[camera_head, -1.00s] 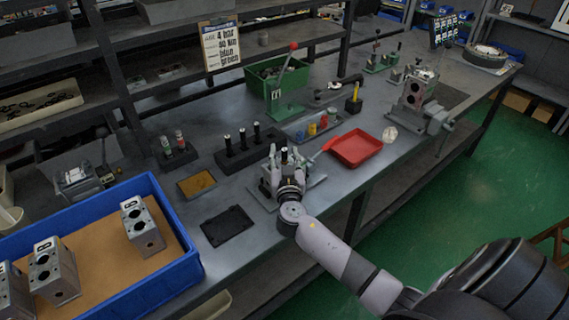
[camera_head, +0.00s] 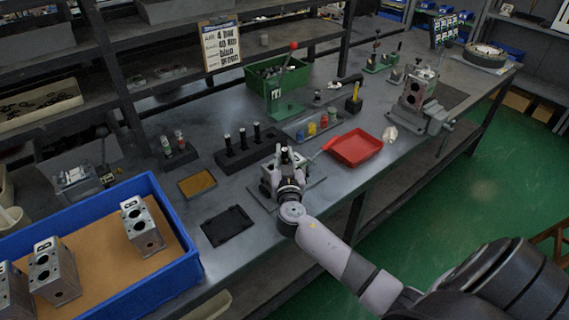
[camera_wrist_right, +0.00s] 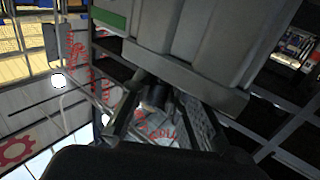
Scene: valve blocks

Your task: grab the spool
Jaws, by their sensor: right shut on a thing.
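My right gripper (camera_head: 284,160) is shut over a grey plate (camera_head: 312,188) at the front of the bench. A dark, narrow upright piece, which looks like the spool, is between its fingertips. In the right wrist view my gripper (camera_wrist_right: 160,108) has its fingers on both sides of a short dark cylinder (camera_wrist_right: 153,97). A metal block (camera_head: 266,172) is largely hidden behind the gripper, and I cannot tell whether the spool still sits in it. Similar dark spools with light tops stand in a black rack (camera_head: 238,158) just behind and left. My left gripper is not in view.
A red tray (camera_head: 356,147) lies to the right, with a small pale object (camera_head: 391,134) beside it. A blue crate (camera_head: 112,207) with valve blocks is at left. A black mat (camera_head: 226,226) and a brown-filled tray (camera_head: 197,184) lie between.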

